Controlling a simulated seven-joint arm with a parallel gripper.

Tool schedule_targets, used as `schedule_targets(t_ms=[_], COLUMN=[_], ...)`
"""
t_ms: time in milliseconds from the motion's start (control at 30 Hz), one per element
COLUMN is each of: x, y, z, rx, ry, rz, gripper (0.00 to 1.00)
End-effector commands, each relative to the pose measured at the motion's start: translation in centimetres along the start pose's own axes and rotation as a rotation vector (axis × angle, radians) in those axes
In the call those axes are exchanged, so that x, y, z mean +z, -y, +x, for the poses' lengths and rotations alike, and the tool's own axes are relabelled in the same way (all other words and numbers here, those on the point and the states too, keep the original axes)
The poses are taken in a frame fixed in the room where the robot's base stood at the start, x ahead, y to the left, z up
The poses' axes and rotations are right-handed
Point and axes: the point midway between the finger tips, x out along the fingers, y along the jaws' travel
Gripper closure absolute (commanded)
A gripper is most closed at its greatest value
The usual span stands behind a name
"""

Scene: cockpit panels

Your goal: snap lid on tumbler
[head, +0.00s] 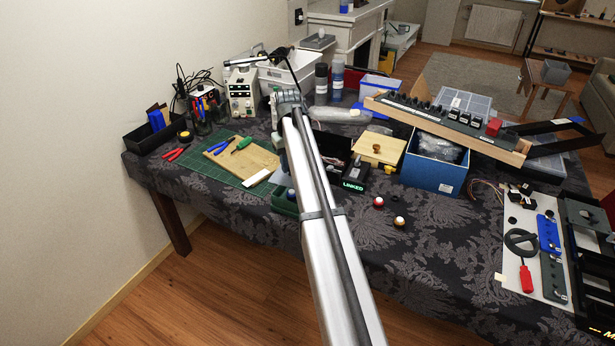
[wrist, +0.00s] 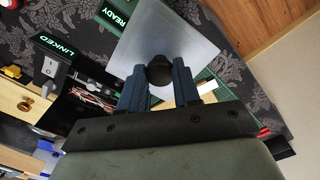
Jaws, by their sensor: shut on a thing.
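My gripper (wrist: 160,70) shows in the wrist view, its two dark blue fingers closed on a black round knob (wrist: 160,74). The knob is in front of a flat grey square plate (wrist: 175,38); I cannot tell whether the two are joined. I cannot make out a tumbler or a lid for certain. A dark bottle (head: 321,84) and a blue-grey bottle (head: 337,82) stand upright at the back of the table, apart from the gripper.
A box lit "LINKED" (head: 353,185) and one lit "READY" (wrist: 118,12) are close by. A wooden box with a knob (head: 379,150), a blue bin (head: 433,173) and a green cutting mat (head: 192,163) surround the arm. The cloth at front centre is mostly clear.

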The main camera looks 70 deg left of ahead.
Motion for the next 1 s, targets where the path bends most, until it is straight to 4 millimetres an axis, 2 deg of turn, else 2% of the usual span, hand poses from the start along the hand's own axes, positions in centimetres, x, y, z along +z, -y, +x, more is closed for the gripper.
schedule_targets(t_ms=[33, 100, 467, 1000], x=[-0.9, -1.4, -0.9, -0.9], y=[-0.2, -0.3, -0.2, -0.2], z=[-0.1, -0.2, 0.3, 4.1], rx=[0.0, -0.001, -0.001, -0.001], ry=[0.001, 0.003, 0.006, 0.007], rz=[0.017, 0.049, 0.108, 0.107], gripper=[1.0, 1.0, 1.0, 1.0])
